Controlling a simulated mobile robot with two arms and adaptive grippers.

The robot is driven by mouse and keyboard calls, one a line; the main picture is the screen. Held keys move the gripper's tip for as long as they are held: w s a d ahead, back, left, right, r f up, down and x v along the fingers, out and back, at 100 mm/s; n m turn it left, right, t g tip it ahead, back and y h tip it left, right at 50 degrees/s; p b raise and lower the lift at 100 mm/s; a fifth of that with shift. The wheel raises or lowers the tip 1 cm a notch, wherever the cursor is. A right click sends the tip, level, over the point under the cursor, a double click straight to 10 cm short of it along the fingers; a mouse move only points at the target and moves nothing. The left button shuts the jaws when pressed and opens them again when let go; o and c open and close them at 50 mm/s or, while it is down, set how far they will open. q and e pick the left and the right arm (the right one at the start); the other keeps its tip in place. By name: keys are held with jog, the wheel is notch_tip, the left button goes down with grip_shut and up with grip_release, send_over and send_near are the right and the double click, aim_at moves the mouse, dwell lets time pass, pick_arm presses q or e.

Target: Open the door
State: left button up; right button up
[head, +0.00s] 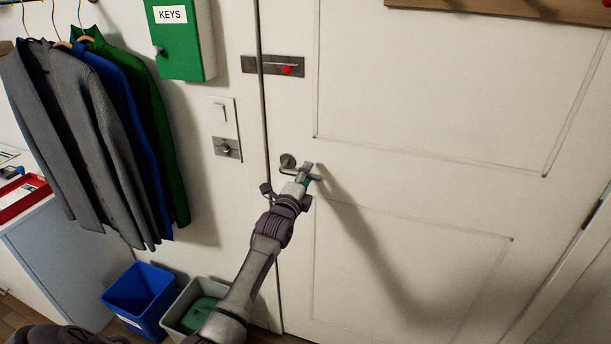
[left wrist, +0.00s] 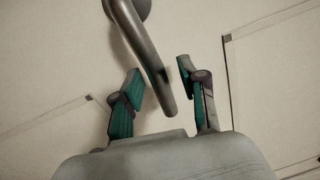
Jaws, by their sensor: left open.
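The white panelled door (head: 420,185) fills the right of the head view and looks closed in its frame. Its metal lever handle (head: 288,161) is at the door's left edge, partly hidden by my left gripper (head: 309,174). In the left wrist view, the handle (left wrist: 144,50) comes down from the top and its free end lies between the teal-padded fingers of my left gripper (left wrist: 160,88). The fingers are open, with a gap on each side of the handle. My right gripper is not in view.
A slide bolt with a red knob (head: 286,70) sits above the handle. A green key box (head: 181,42), a light switch (head: 220,113) and hanging jackets (head: 75,130) are on the left wall. Blue (head: 138,298) and grey bins (head: 181,310) stand below.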

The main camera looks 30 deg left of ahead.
pick_arm(q)
grip_shut()
jog(key=shift+f, duration=0.1)
dwell(0.4)
jog(key=shift+s+a+f+m+h+b, duration=0.2)
jog(key=shift+f+m+b, duration=0.55)
jog(key=shift+m, duration=0.6)
jog(key=shift+w+a+f+m+h+b, duration=0.25)
jog(key=shift+f+m+b, duration=0.45)
jog(key=shift+m, duration=0.7)
jog(key=shift+s+a+f+m+h+b, duration=0.1)
jog(key=shift+s+a+f+m+b, duration=0.2)
jog(key=shift+f+m+b, duration=0.75)
jog(key=shift+r+m+p, duration=0.25)
jog(key=shift+m+p, duration=0.05)
jog(key=shift+p, duration=0.15)
